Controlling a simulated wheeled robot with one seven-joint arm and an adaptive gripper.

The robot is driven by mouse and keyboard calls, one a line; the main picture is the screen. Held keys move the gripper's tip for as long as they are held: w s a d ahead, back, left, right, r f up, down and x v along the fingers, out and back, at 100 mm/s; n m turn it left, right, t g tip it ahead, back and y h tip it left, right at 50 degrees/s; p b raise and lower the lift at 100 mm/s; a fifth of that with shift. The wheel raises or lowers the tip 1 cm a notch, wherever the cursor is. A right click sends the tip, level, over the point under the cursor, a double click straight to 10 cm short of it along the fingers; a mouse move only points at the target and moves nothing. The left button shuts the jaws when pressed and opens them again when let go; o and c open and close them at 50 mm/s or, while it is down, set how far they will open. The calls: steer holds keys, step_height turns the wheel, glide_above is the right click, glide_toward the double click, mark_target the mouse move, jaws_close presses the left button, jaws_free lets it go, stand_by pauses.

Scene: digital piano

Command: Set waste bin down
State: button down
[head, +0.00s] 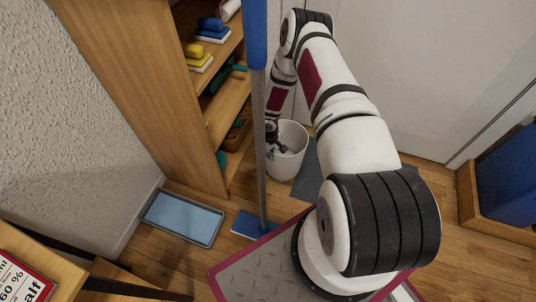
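The white waste bin (289,163) is in the middle of the head view, in front of the wooden shelf and beside a dark grey mat. My gripper (274,147) reaches down to the bin's left rim. Its dark fingers overlap the rim and the bin's opening. They are small and partly hidden, so I cannot tell if they are shut on the rim. The bin looks upright or nearly so. I cannot tell whether its base touches the floor.
A blue-handled mop (261,140) stands upright left of the bin. The wooden shelf (215,115) holds cloths and sponges. A blue tray (183,218) lies on the floor at left. The grey mat (307,172) lies right of the bin. A blue container (508,178) stands far right.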

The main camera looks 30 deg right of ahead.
steer(key=shift+w+f, duration=0.1)
steer(key=shift+f, duration=0.05)
steer(key=c, duration=2.2)
jaws_free()
steer(key=shift+f, duration=0.1)
steer(key=o, duration=0.4)
step_height(320, 180, up, 12)
steer(key=p, duration=0.4)
steer(key=shift+s+a+r, duration=0.2)
steer(key=shift+a, duration=0.2)
